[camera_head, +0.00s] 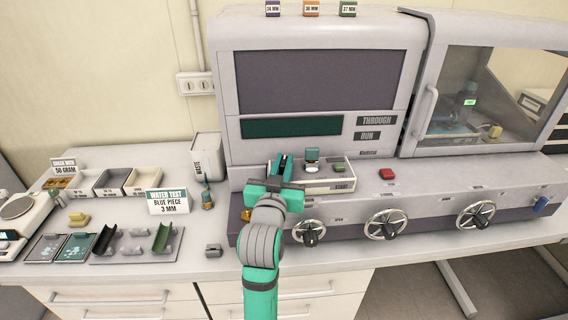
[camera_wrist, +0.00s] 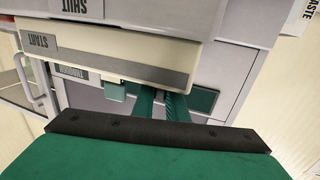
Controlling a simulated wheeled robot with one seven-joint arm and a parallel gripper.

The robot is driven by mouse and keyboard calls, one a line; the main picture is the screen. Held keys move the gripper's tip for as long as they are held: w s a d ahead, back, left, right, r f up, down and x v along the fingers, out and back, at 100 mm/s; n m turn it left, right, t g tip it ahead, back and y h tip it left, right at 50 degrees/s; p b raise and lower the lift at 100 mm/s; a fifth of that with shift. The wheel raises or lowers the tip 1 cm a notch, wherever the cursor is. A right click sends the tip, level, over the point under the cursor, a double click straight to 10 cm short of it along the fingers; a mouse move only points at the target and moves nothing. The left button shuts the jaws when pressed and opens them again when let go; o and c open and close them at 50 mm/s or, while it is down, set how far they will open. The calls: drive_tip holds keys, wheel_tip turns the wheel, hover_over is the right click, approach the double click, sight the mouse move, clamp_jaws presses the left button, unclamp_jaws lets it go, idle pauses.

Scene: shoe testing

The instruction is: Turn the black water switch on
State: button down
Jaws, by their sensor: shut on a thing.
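My gripper (camera_head: 282,164) is over the left end of the machine's front ledge, beside the light box with a START label (camera_head: 345,186). In the wrist view its two green fingers (camera_wrist: 160,104) reach past the edge of the START panel (camera_wrist: 105,62), close together with a narrow gap. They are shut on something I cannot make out. I cannot pick out the black water switch for certain; the fingers and arm may hide it. Three handwheels with dark hubs sit on the machine's front: left (camera_head: 310,232), middle (camera_head: 386,224) and right (camera_head: 476,215).
A teal-topped piece (camera_head: 312,156) stands on the START box. A red button (camera_head: 387,174) is right of it, and a blue knob (camera_head: 541,204) is at the far right. A WATER TEST sign (camera_head: 168,201), trays and a WASTE bin (camera_head: 204,157) stand left of the machine.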

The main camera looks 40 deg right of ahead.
drive_tip(key=m+g+h, duration=0.2)
drive_tip(key=g, duration=0.1)
drive_tip(key=m+g+h, duration=0.1)
drive_tip(key=m+g, duration=0.1)
drive_tip(key=g, duration=0.1)
drive_tip(key=shift+w+a+m+h, duration=0.1)
drive_tip(key=shift+a+m+h, duration=0.05)
drive_tip(key=shift+m+h, duration=0.2)
drive_tip(key=m+g, duration=0.2)
drive_tip(key=g, duration=0.1)
drive_tip(key=m+g+h, duration=0.1)
drive_tip(key=m+g, duration=0.1)
drive_tip(key=g, duration=0.2)
drive_tip(key=m+g+y, duration=0.1)
drive_tip(key=m+g, duration=0.2)
drive_tip(key=g, duration=0.1)
drive_tip(key=m+g+y, duration=0.1)
drive_tip(key=m+g, duration=0.2)
drive_tip(key=g, duration=0.1)
drive_tip(key=shift+g, duration=0.4)
drive_tip(key=shift+s+m+g+y, duration=0.2)
drive_tip(key=shift+m+g+y, duration=0.1)
drive_tip(key=shift+m+y, duration=0.05)
drive_tip(key=c, duration=1.8)
unclamp_jaws()
drive_tip(key=shift+o, duration=0.2)
